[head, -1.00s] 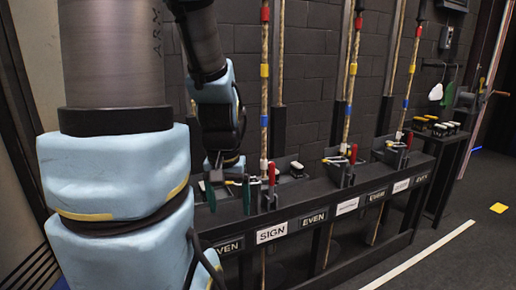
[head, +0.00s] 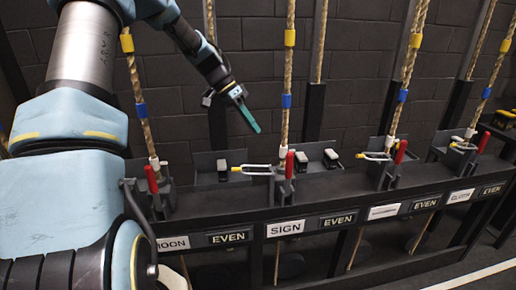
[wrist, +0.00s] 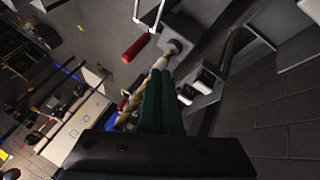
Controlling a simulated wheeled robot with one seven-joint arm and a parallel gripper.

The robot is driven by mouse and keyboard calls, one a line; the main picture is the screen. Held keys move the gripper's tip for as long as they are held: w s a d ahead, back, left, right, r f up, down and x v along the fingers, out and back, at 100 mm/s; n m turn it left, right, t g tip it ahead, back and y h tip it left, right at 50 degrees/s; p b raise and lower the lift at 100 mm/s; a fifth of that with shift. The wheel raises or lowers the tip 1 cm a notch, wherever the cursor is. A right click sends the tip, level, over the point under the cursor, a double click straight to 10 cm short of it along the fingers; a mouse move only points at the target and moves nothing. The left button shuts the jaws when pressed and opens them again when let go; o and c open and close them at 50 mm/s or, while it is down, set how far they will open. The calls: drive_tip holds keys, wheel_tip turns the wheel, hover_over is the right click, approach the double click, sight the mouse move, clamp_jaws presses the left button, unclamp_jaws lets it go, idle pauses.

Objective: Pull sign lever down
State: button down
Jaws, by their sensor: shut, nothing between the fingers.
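The sign lever, with a red handle (head: 290,163), stands upright on the rack above the white SIGN label (head: 285,229). A wire loop (head: 258,170) reaches left from beside it. A rope (head: 288,75) with yellow and blue bands rises there. My gripper (head: 254,126) is shut and empty, its green fingers pointing down and right, above and left of the red handle. In the wrist view my green fingers (wrist: 162,85) are together. A red handle (wrist: 135,48) lies beyond their tips to the left, apart from them. A rope passes partly hidden behind the fingers.
The MOON lever (head: 151,179) stands left on the same rack (head: 345,208), with another red lever (head: 401,152) to the right. Black-and-white switches (head: 331,158) sit on the ledge between. Ropes and dark posts rise before the brick wall (head: 250,50).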

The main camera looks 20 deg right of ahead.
drive_tip(key=shift+w+a+r, duration=0.1)
drive_tip(key=shift+w+a, duration=0.05)
drive_tip(key=shift+w, duration=0.3)
drive_tip(key=p, duration=0.4)
approach(288, 175)
drive_tip(key=w+d+f, duration=0.2)
drive_tip(key=d, duration=0.1)
drive_tip(key=shift+f, duration=0.1)
drive_tip(key=shift+s+d+f, duration=0.2)
drive_tip(key=shift+s+d, duration=0.05)
drive_tip(key=shift+s, duration=0.25)
